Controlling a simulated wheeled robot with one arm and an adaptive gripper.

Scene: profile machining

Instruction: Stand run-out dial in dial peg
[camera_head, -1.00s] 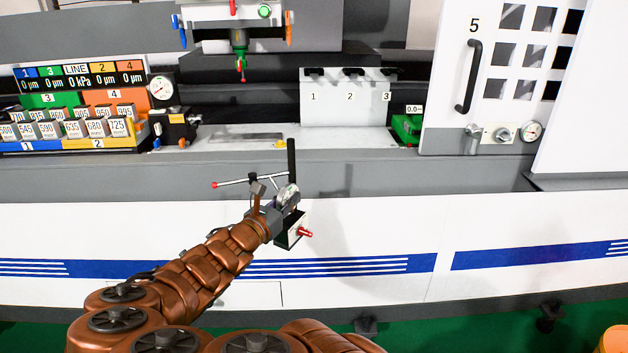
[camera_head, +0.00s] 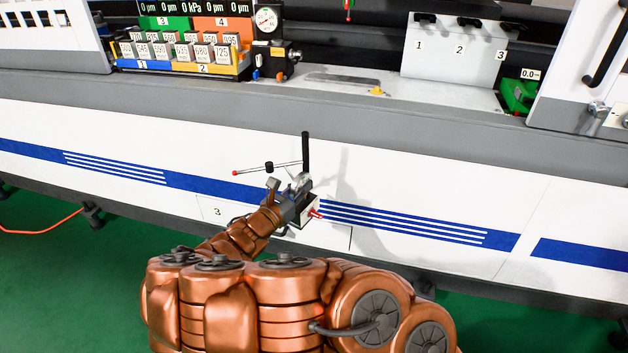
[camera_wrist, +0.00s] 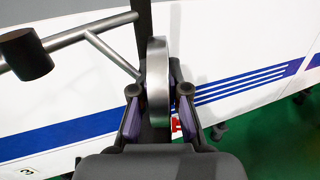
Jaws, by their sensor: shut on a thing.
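The run-out dial (camera_head: 305,150) has a black upright post, a thin side arm with a red tip, a round dial and a boxy base with a red knob. My gripper (camera_head: 295,190) is shut on it and holds it in the air before the machine's white front, below the bed. In the wrist view the silver round dial (camera_wrist: 157,80) shows edge-on between the two fingers of my gripper (camera_wrist: 159,98), and the black post rises behind it.
A grey bed ledge (camera_head: 420,115) runs along the machine top. A block rack (camera_head: 190,62) stands on it at left. A white panel (camera_head: 455,60) with black hooks numbered 1 to 3 and a green device (camera_head: 517,95) stand at right. Green floor lies below.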

